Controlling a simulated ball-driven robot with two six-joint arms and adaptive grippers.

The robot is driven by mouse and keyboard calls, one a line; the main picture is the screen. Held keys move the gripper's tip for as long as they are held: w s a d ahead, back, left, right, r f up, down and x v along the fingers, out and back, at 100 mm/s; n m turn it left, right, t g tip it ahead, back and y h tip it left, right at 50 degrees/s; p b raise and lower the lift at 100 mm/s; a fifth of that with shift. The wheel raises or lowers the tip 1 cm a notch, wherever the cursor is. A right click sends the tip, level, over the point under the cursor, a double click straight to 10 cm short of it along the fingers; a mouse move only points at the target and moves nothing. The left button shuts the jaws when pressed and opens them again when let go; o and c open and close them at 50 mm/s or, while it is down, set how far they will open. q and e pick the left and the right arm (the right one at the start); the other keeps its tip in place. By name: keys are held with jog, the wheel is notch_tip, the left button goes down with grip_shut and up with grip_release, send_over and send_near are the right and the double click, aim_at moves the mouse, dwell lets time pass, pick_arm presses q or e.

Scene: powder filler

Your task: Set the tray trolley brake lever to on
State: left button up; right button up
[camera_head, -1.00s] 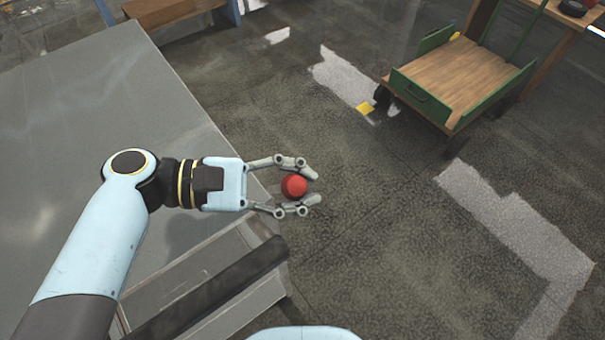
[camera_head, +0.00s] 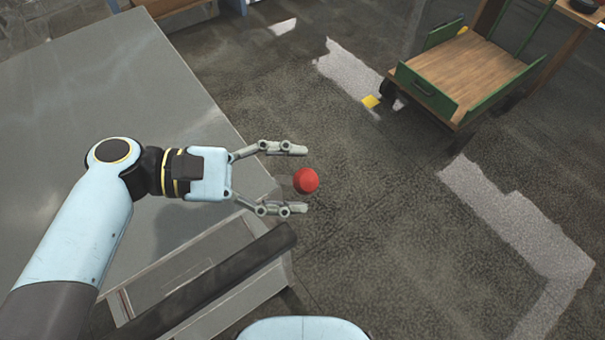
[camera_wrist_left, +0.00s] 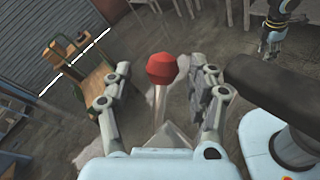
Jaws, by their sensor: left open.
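The red knob (camera_head: 306,180) of the lever sits just ahead of and between the spread fingers of my left gripper (camera_head: 304,180) in the head view. The fingers are open and apart from the knob. The left wrist view shows the knob (camera_wrist_left: 162,68) on a thin pale rod between the two fingers (camera_wrist_left: 163,100). The trolley is a grey metal top (camera_head: 100,75) with a dark handle bar (camera_head: 215,285) at its near end. The lever's base is largely hidden. In the left wrist view my right gripper (camera_wrist_left: 268,45) appears at the upper right, its fingers too small to read.
A green cart with a wooden bed (camera_head: 468,70) stands at the upper right, beside a wooden table (camera_head: 560,35). A small yellow object (camera_head: 371,101) lies on the floor.

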pick_arm(q)
jog(key=v, duration=0.9)
jog(key=shift+a, duration=0.4)
